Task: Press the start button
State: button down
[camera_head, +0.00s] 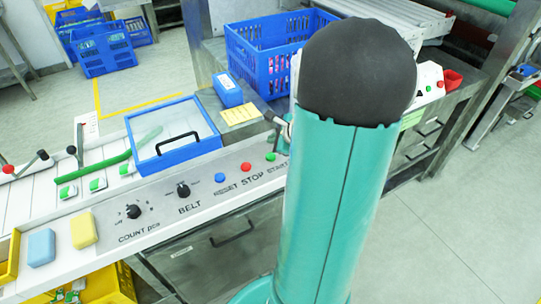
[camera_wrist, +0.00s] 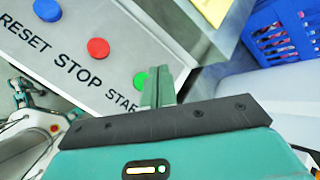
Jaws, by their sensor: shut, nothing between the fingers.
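The green start button (camera_head: 270,157) sits at the right end of the white control panel (camera_head: 150,208), above the label START. In the wrist view the start button (camera_wrist: 140,80) shows just left of my fingers, partly covered by them. My gripper (camera_wrist: 163,73) is shut and empty, its green fingertips right beside the button in the picture. I cannot tell whether they touch it or hover above it. In the head view my own arm hides most of the gripper.
The red STOP button (camera_head: 246,167) and blue RESET button (camera_head: 220,178) sit left of START. Two black knobs (camera_head: 183,189) are farther left. A blue-framed clear lid (camera_head: 172,135), a blue box (camera_head: 227,90) and a blue crate (camera_head: 262,58) stand behind the panel.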

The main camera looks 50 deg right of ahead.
aim_at(273, 158)
jog(key=shift+f, duration=2.05)
dwell(0.4)
jog(key=shift+f, duration=0.4)
